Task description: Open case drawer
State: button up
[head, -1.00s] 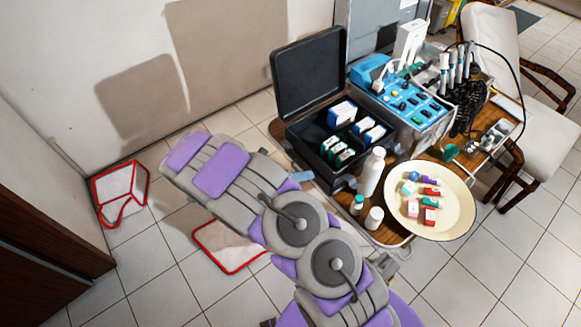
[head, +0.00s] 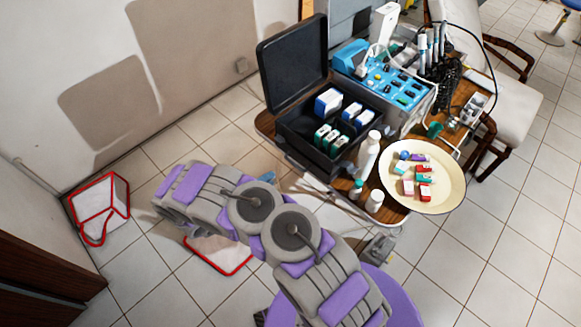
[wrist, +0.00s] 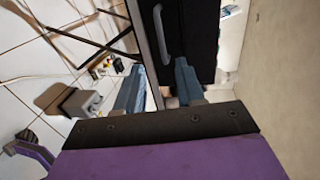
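The black case (head: 300,150) stands on the wooden table with its lid (head: 292,65) raised and boxes inside. In the wrist view, a dark front panel (wrist: 197,45) carries a grey bar handle (wrist: 163,35). The panel looks shut, though part of it is hidden by a finger. My gripper (wrist: 160,88) is open, its two blue-grey fingers apart, with nothing seen between them. The handle lies beyond the fingertips, roughly in line with the gap, and appears apart from them. In the head view, a blue fingertip (head: 268,176) shows beside the table; my arm hides the rest.
A cream tray (head: 450,195) with small boxes sits at the table's right front. White bottles (head: 368,152) stand between tray and case. A blue-topped device (head: 390,85) is behind.

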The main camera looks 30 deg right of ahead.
jog(key=b+x, duration=0.2)
jog(key=x, duration=0.9)
jog(key=shift+d+f, duration=0.1)
jog(key=shift+d, duration=0.7)
jog(key=c, duration=0.4)
jog(key=shift+c, duration=1.3)
jog(key=shift+w+a, duration=0.15)
jog(key=shift+a, duration=0.45)
grip_shut()
